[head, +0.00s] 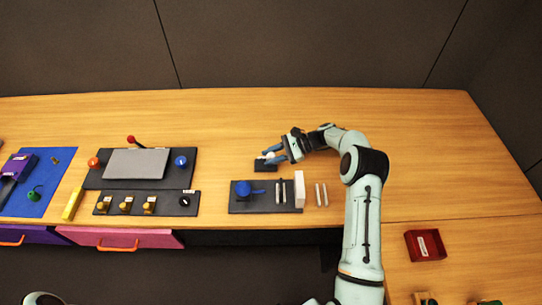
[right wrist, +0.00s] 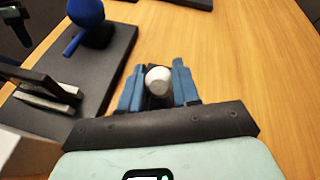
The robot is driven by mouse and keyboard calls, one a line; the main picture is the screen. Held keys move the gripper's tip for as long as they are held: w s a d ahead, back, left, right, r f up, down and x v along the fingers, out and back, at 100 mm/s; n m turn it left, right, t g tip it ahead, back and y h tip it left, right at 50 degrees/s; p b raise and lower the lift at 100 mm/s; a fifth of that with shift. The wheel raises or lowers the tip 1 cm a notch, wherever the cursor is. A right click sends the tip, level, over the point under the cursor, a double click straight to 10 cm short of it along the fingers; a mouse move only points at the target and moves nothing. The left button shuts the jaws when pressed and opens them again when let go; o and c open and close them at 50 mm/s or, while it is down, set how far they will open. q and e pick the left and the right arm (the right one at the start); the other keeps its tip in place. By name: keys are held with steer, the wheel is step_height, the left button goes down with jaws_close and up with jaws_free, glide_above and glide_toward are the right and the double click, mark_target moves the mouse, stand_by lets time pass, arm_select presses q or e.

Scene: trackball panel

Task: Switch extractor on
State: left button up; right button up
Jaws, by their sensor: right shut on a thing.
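My right gripper (head: 270,156) reaches in from the right over a small dark base (head: 264,168) on the table. In the right wrist view its blue fingers (right wrist: 158,88) are shut on a white ball (right wrist: 158,79), one finger on each side. The fingers hide part of the ball and of what lies under it. No switch in view has a label I can read as the extractor. Candidates are the dark panel with a red-knobbed lever (head: 131,139) and a small round dial (head: 185,201) on the lower strip. My left gripper is not in view.
A dark board (head: 235,207) with a blue ball-topped part (head: 243,188) and upright pale plates lies just in front of my gripper. A grey-screened panel (head: 136,163) and a blue mat (head: 50,190) are further left. A red tray (head: 425,245) is at right. The table behind is clear.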

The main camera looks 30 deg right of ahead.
steer(key=shift+s+f, duration=0.1)
steer(key=shift+f, duration=0.1)
steer(key=o, duration=0.9)
steer(key=shift+c, duration=0.2)
steer(key=shift+o, duration=0.9)
steer(key=shift+r, duration=0.1)
steer(key=v, duration=1.3)
steer(key=shift+d, duration=0.2)
steer(key=shift+r, duration=0.1)
